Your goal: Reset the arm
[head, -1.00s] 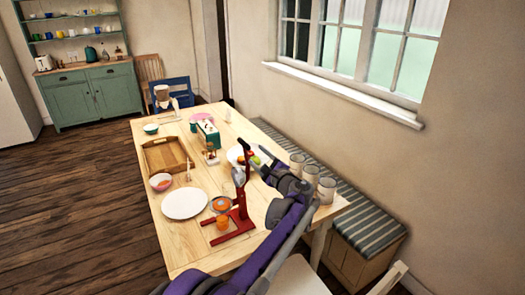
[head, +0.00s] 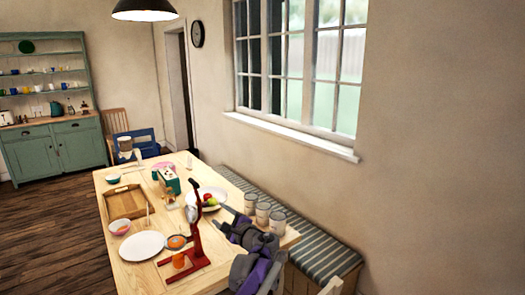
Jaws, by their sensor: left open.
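My left arm comes in at the bottom, right of the middle, over the near right end of the wooden table (head: 190,228). My left gripper (head: 226,213) is small and dark, open, with nothing seen in it. It is just right of the red stand-like press (head: 196,245) and in front of the plate with fruit (head: 210,197). Whether it touches anything cannot be told. My right gripper is out of the picture.
Several pale canisters (head: 263,214) stand close to the right of my gripper. A white plate (head: 142,246), an orange (head: 178,261), a wooden tray (head: 126,203) and a teal-and-white box (head: 168,180) lie on the table. A striped bench (head: 310,252) runs under the window.

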